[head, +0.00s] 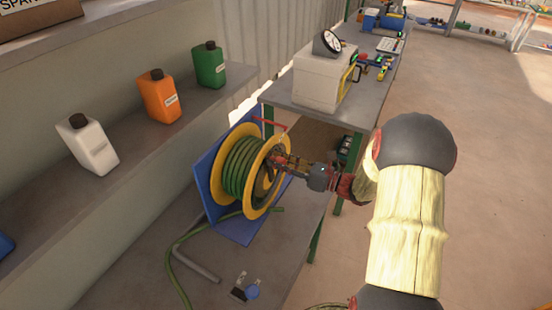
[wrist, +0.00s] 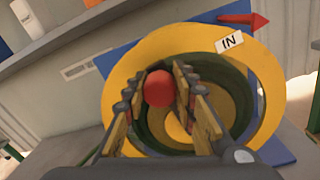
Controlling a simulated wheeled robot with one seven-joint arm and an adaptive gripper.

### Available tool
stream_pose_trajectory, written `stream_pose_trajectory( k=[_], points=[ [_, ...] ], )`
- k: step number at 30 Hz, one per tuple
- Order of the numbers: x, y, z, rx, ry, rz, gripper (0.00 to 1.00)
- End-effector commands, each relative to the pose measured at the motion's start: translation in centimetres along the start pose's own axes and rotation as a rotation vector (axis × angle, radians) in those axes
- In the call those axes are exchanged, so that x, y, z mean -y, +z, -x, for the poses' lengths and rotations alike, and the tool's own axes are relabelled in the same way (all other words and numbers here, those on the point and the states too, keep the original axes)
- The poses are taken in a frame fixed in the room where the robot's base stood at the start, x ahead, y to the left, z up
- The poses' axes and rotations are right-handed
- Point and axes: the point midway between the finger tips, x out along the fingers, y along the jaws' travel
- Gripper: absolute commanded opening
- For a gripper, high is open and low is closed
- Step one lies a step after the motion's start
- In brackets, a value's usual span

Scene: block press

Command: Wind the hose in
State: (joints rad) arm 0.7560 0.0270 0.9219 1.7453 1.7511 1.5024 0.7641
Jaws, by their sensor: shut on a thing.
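A hose reel with yellow discs (head: 268,190) and green hose (head: 240,168) wound on it stands on a blue mount (head: 207,185). Green hose also hangs off it and trails along the bench. In the wrist view the reel's yellow disc (wrist: 262,75) faces me, with a red arrow (wrist: 245,19) and an "IN" label (wrist: 229,42) above it. The arrow points right. My gripper (head: 278,163) is at the reel's face. In the wrist view my gripper (wrist: 163,90) is shut on a red knob (wrist: 159,88) between its fingers. The knob's stem is hidden.
White (head: 88,145), orange (head: 160,97) and green (head: 210,65) bottles stand on the shelf at left. A bench with a cream box (head: 318,80) and a gauge (head: 327,42) is behind the reel. A grey pipe (head: 197,262) and a small blue-knobbed item (head: 251,292) lie in front. Open floor is at right.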

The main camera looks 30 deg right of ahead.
Motion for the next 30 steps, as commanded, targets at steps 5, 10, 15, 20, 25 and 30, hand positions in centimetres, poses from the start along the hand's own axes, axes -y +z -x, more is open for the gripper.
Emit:
stream_pose_trajectory(
  k=[5,10,15,20,25,30],
  points=[
    [0.9,0.4,0.0,0.000,-0.003,-0.093,0.00],
    [1.5,0.5,0.0,0.003,-0.002,-0.143,0.00],
    [1.7,0.5,0.0,0.004,-0.002,-0.162,0.00],
    [1.8,0.4,0.1,0.004,-0.002,-0.166,0.00],
    [1.8,0.4,0.1,0.003,-0.002,-0.166,0.00],
    [1.7,0.4,0.1,0.004,-0.002,-0.165,0.36]
  ],
)
